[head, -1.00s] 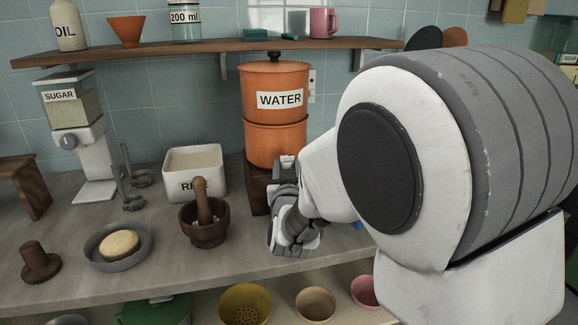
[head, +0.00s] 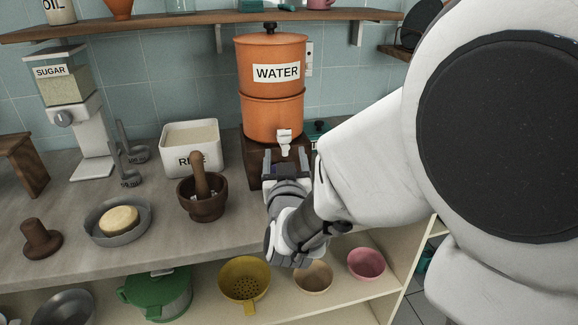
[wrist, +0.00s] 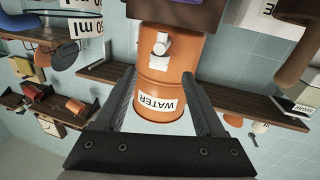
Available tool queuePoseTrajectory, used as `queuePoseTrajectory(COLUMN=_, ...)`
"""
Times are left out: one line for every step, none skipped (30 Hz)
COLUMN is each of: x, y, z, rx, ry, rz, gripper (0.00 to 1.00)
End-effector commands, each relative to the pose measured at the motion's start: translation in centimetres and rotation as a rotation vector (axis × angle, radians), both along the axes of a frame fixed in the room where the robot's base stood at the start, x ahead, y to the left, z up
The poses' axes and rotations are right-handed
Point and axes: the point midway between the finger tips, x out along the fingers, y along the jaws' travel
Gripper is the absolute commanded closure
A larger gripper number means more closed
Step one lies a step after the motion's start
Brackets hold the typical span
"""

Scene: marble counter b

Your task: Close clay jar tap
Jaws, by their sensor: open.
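The orange clay jar labelled WATER (head: 270,105) stands on a dark wooden stand (head: 256,160) at the back of the counter. Its small white tap (head: 284,138) sticks out low on the front. My gripper (head: 286,160) is open and empty, just below and in front of the tap in the head view, fingers towards the jar. In the wrist view, which is upside down, the jar (wrist: 168,85) and white tap (wrist: 160,48) appear beyond the two spread fingers (wrist: 160,78). The fingers look apart from the tap. The tap lever's exact angle is too small to tell.
A mortar with pestle (head: 203,205), a white rice box (head: 191,160) and a grey dish (head: 105,230) stand to the left. A wall shelf (head: 205,27) runs above the jar. A lower shelf below the counter holds bowls and a yellow colander (head: 244,280).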

Motion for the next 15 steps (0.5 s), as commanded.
queuePoseTrajectory(x=-1.3, y=0.0, z=0.2, rx=0.002, ry=-0.001, rz=0.002, gripper=0.29)
queuePoseTrajectory(x=-2.0, y=-0.1, z=0.1, rx=0.000, ry=0.000, rz=0.004, gripper=0.29)
queuePoseTrajectory(x=-3.1, y=-0.1, z=0.1, rx=0.003, ry=-0.001, rz=0.003, gripper=0.29)
queuePoseTrajectory(x=-3.8, y=-0.2, z=0.1, rx=0.002, ry=-0.001, rz=0.004, gripper=0.29)
queuePoseTrajectory(x=-4.5, y=-0.2, z=0.1, rx=0.001, ry=-0.001, rz=0.004, gripper=0.29)
queuePoseTrajectory(x=-4.9, y=-0.4, z=-0.3, rx=0.002, ry=-0.004, rz=0.000, gripper=0.29)
queuePoseTrajectory(x=-4.8, y=-0.4, z=-0.5, rx=0.003, ry=-0.005, rz=-0.003, gripper=0.29)
queuePoseTrajectory(x=-4.9, y=-0.4, z=-0.5, rx=0.002, ry=-0.006, rz=-0.006, gripper=0.29)
queuePoseTrajectory(x=-5.0, y=-0.4, z=-0.5, rx=0.002, ry=-0.006, rz=-0.007, gripper=0.29)
queuePoseTrajectory(x=-5.1, y=-0.4, z=-0.5, rx=0.001, ry=-0.006, rz=-0.008, gripper=0.29)
queuePoseTrajectory(x=-5.3, y=-0.4, z=-0.5, rx=0.002, ry=-0.006, rz=-0.009, gripper=0.29)
queuePoseTrajectory(x=-5.4, y=-0.4, z=-0.5, rx=0.001, ry=-0.005, rz=-0.009, gripper=0.29)
queuePoseTrajectory(x=-5.6, y=-0.4, z=-0.5, rx=0.002, ry=-0.005, rz=-0.009, gripper=0.29)
queuePoseTrajectory(x=-5.7, y=-0.5, z=-0.4, rx=0.001, ry=-0.006, rz=-0.010, gripper=0.29)
queuePoseTrajectory(x=-5.9, y=-0.5, z=-0.5, rx=0.002, ry=-0.005, rz=-0.010, gripper=0.29)
